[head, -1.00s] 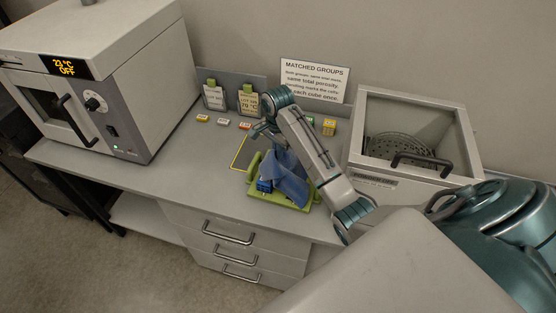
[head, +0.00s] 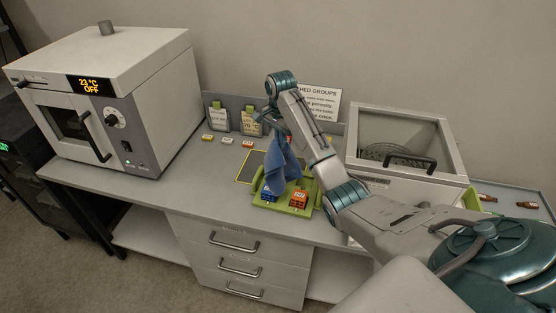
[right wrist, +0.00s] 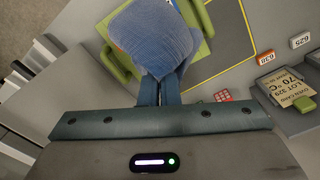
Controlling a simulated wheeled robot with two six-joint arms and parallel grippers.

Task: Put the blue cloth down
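The blue cloth (head: 280,168) hangs bunched from my right gripper (head: 270,124), above the green tray (head: 312,200) on the counter. In the right wrist view the cloth (right wrist: 150,38) is pinched between the two fingers (right wrist: 158,92) and spreads out beyond them, hiding part of the green tray (right wrist: 192,18). The right gripper is shut on the cloth. In the head view, whether the cloth's lowest end touches the tray or the blocks is hard to tell. My left gripper is not in view.
A blue block (head: 268,195) and an orange block (head: 299,199) sit in the tray. A yellow-outlined dark mat (head: 247,168) lies behind it. The oven (head: 120,100) stands left, a lidded bin (head: 405,140) right. Counter left of the tray (head: 205,178) is clear.

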